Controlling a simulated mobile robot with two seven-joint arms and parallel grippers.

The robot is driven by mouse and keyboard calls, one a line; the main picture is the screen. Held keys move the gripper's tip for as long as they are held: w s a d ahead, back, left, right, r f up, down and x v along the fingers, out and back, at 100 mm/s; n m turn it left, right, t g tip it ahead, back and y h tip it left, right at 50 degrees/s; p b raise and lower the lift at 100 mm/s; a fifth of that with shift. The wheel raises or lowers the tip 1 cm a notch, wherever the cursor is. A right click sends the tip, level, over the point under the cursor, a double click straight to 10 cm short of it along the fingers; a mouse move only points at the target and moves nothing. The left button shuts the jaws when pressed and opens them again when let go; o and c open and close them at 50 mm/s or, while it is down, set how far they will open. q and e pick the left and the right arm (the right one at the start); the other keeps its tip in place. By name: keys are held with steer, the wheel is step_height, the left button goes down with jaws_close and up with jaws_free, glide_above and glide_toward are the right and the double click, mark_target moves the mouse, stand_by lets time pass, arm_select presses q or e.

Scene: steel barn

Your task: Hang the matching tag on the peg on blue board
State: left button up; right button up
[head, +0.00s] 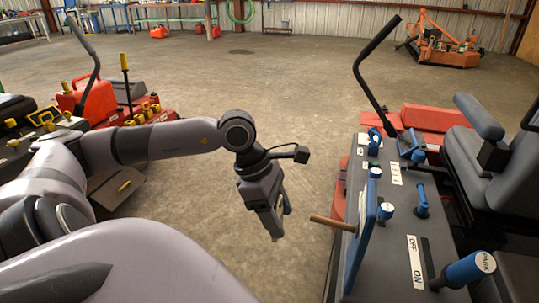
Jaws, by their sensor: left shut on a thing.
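The blue board (362,238) stands upright on the dark console at the right and is seen nearly edge-on. A wooden peg (330,222) sticks out of it to the left, and its visible length is bare. My left gripper (277,228) points down over the floor, left of the peg and apart from it. It is shut on a thin thing, probably the tag. Only a small pale edge shows at the fingers, and its face and markings are hidden. My right gripper is not in view.
The console (405,225) carries blue handles and labels, with a tall black lever (370,75) behind and a grey seat (480,150) at right. A red machine with a red can (95,100) stands at left. Open concrete floor lies between.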

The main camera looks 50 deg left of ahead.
mark_target(334, 227)
arm_select(q)
steer(key=shift+w+d+f+p, duration=0.1)
steer(key=shift+w+d+p, duration=0.55)
steer(key=shift+d, duration=0.6)
steer(key=shift+w+d+f+p, duration=0.15)
steer(key=shift+w+d+p, duration=0.35)
steer(key=shift+w+d, duration=0.5)
steer(key=shift+w+d+f+p, duration=0.1)
steer(key=shift+w+d+p, duration=0.45)
steer(key=shift+d, duration=0.9)
steer(key=shift+w+d+f, duration=0.2)
steer(key=shift+w+d, duration=0.45)
steer(key=shift+d, duration=0.35)
steer(key=shift+w+d+f+b, duration=0.15)
steer(key=shift+d+f+b, duration=0.15)
steer(key=shift+b, duration=0.2)
steer(key=o, duration=1.4)
steer(key=shift+c, duration=0.2)
